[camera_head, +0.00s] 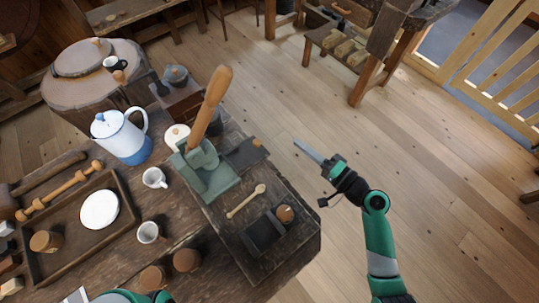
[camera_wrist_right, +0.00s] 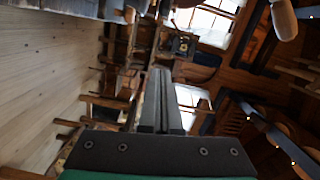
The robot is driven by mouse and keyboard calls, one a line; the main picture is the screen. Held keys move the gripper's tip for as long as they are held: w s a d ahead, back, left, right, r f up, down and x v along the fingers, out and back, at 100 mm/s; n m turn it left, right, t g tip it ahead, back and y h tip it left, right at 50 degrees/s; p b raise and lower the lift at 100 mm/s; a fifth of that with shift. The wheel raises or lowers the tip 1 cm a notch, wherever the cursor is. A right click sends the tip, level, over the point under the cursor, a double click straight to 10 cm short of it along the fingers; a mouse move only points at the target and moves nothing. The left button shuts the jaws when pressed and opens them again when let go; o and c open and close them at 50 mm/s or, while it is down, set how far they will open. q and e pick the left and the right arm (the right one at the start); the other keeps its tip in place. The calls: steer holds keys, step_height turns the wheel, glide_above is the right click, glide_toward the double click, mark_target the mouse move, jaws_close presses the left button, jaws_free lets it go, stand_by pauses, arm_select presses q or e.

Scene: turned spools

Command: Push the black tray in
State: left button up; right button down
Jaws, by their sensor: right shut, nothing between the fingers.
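A dark, flat tray (camera_head: 244,155) sticks out on the right side of a grey-green hand press (camera_head: 212,178) with a long wooden handle (camera_head: 212,98). A small wooden knob shows at the tray's outer end. My right gripper (camera_head: 297,143) is to the right of the tray, beyond the table's edge in the picture, apart from it. Its fingers are shut and empty, pointing toward upper left. The shut fingers also show in the right wrist view (camera_wrist_right: 160,85), where I cannot make out the tray. My left gripper is out of view.
A blue-white jug (camera_head: 121,138) and mugs stand to the left. Bare floor (camera_head: 300,105) lies right of the press.

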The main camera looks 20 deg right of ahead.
step_height(320, 180, down, 5)
steer(key=s+b, duration=0.1)
arm_select(q)
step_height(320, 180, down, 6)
steer(key=b, duration=0.3)
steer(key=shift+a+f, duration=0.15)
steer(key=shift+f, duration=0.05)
arm_select(e)
steer(key=a+f+x, duration=0.1)
steer(key=a+x, duration=0.1)
steer(key=x, duration=0.8)
steer(key=shift+a+m+h, duration=0.15)
steer(key=shift+m+h, duration=0.15)
steer(key=shift+h, duration=0.1)
steer(key=shift+s+f, duration=0.15)
